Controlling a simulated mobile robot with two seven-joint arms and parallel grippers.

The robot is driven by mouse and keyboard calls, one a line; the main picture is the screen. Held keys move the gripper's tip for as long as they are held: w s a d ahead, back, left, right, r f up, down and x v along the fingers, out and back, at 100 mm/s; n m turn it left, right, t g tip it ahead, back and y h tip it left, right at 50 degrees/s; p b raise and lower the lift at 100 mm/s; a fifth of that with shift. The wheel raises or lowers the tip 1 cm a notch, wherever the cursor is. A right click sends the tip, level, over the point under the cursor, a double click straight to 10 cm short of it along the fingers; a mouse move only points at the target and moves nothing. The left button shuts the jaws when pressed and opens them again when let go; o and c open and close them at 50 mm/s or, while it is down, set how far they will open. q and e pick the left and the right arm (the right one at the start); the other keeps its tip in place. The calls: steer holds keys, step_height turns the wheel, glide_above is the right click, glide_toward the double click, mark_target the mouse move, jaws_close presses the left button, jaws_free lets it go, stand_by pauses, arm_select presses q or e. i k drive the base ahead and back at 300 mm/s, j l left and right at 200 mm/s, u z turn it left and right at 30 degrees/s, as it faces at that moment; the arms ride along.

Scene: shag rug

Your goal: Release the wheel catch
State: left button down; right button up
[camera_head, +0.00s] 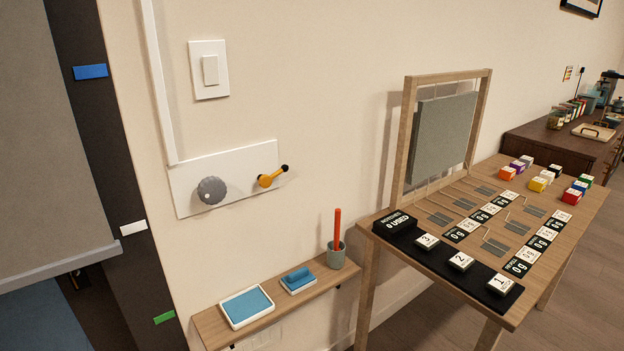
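A white plate (185,200) is fixed to the wall left of centre. A grey, ridged wheel (211,190) with a small pale dot sits on its left part. A yellow lever (270,178) with a black knob at its upper right end sits on its right part, apart from the wheel. The lever slants up to the right. I cannot tell which part is the catch, or whether it is engaged. Neither of my grippers shows in the head view.
A narrow wooden shelf (215,332) below holds a blue pad in a tray (246,306), a blue-topped block (298,280) and a cup (336,256) with an orange stick. A wooden table (510,308) with a frame and blocks stands right. A light switch (210,70) is above the plate.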

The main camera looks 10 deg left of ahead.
mark_target(264, 181)
steer(key=i+l, duration=0.45)
steer(key=l, duration=0.2)
steer(key=i+l+z, duration=0.1)
steer(key=i+l, duration=0.4)
steer(key=l, duration=0.1)
